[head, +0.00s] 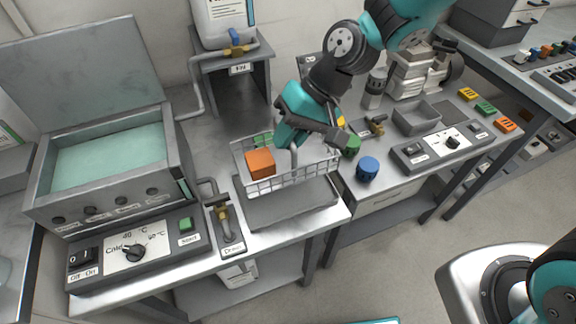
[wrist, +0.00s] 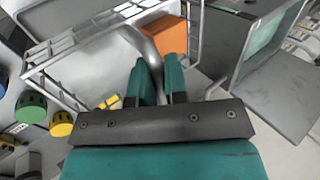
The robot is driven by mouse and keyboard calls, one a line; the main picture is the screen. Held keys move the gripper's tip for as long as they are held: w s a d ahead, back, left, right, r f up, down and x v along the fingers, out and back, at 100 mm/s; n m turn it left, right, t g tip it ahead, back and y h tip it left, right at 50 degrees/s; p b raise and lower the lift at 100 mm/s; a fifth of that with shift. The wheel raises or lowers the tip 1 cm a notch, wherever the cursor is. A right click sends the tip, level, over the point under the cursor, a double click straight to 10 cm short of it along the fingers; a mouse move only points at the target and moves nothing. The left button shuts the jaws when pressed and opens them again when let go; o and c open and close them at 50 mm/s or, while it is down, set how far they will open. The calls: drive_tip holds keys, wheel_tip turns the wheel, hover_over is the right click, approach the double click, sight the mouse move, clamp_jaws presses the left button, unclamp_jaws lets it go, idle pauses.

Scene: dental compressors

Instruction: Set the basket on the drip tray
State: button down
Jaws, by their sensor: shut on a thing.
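The basket (head: 292,182) is an open wire basket with a bent grey handle, also in the wrist view (wrist: 62,62). My gripper (head: 293,146) is above it in the head view. In the wrist view my gripper's teal fingers (wrist: 160,80) are closed around the handle. An orange block (head: 261,163) and a green piece (head: 263,140) are in the basket. The drip tray (head: 290,208) is a flat grey tray at the bench's front edge. The basket overlaps its back part in the head view; I cannot tell whether they touch.
An open tank (head: 110,150) with pale green liquid stands left, behind a control panel (head: 135,250). A tap labelled Drain (head: 226,222) is left of the tray. Blue (head: 367,168) and green (head: 351,146) round pieces stand close on the right. A shelf stand (head: 233,85) is behind.

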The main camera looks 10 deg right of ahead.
sight(288, 167)
wheel_tip(288, 167, down, 8)
drive_tip(key=shift+f, duration=0.25)
drive_tip(key=c, duration=1.2)
unclamp_jaws()
drive_tip(key=shift+o, duration=0.2)
